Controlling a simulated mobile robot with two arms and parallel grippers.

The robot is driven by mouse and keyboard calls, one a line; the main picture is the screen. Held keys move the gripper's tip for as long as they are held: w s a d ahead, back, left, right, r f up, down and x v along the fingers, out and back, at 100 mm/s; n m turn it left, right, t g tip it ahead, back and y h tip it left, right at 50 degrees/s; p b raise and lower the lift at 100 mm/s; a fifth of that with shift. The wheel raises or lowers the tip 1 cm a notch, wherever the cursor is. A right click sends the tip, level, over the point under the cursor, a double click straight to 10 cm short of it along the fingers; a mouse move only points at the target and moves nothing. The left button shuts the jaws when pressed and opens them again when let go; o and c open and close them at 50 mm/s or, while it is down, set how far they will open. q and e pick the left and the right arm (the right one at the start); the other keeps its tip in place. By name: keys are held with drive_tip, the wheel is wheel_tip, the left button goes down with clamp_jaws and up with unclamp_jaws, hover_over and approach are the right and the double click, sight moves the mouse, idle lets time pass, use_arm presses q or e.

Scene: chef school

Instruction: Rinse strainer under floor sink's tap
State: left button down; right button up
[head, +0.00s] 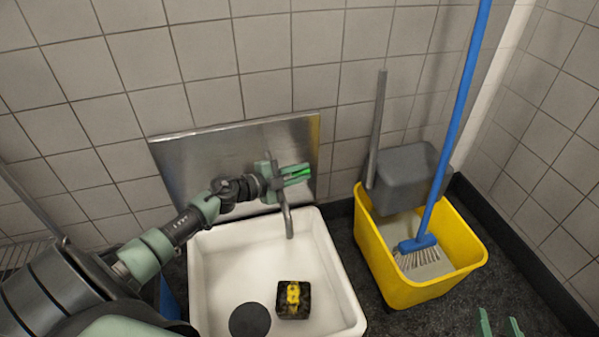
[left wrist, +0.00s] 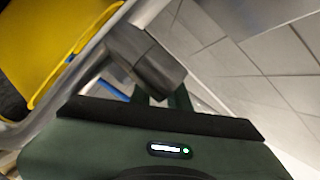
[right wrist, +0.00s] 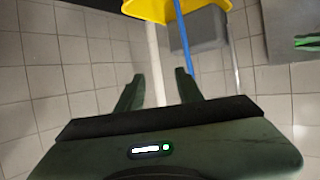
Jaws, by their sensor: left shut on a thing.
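The white floor sink (head: 215,270) stands against the tiled wall. Its metal tap (head: 288,215) reaches out over the basin; I make out no water stream. My left gripper (head: 290,174) is at the top of the tap, shut on it; the left wrist view shows a grey metal part of the tap (left wrist: 145,60) at the fingers. A dark square object with yellow on top (head: 293,300) lies in the basin; I cannot tell for sure that it is the strainer. My right gripper (head: 500,325) is open and empty, right of the sink; the right wrist view shows its fingers apart (right wrist: 155,92).
A yellow mop bucket (head: 440,285) with a grey wringer (head: 412,172) stands right of the sink, holding a blue-handled brush (head: 450,120). A dark round disc (head: 250,320) lies in the basin. A steel splash plate (head: 190,160) is behind the tap.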

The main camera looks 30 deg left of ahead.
use_arm(q)
drive_tip(key=shift+a+f, duration=0.3)
drive_tip(key=shift+a, duration=0.05)
drive_tip(key=m+g+h+b, duration=0.1)
drive_tip(key=s+m+g+h+b, duration=0.1)
drive_tip(key=m+h, duration=0.1)
drive_tip(key=s+d+m+g+h+b, duration=0.1)
drive_tip(key=h+b, duration=0.1)
drive_tip(key=shift+d+r+m+g, duration=0.1)
drive_tip(key=shift+r+m+g, duration=0.2)
drive_tip(key=shift+m, duration=0.1)
drive_tip(key=c, duration=1.3)
unclamp_jaws()
drive_tip(key=shift+f, duration=0.1)
drive_tip(key=shift+c, duration=0.2)
drive_tip(key=shift+w+f, duration=0.1)
use_arm(e)
wheel_tip(320, 180, up, 18)
drive_tip(key=a+t+y, duration=0.2)
drive_tip(key=t+y, duration=0.1)
drive_tip(key=t, duration=0.8)
drive_tip(key=shift+s+a+n+y, duration=0.3)
drive_tip(key=shift+s+y, duration=0.1)
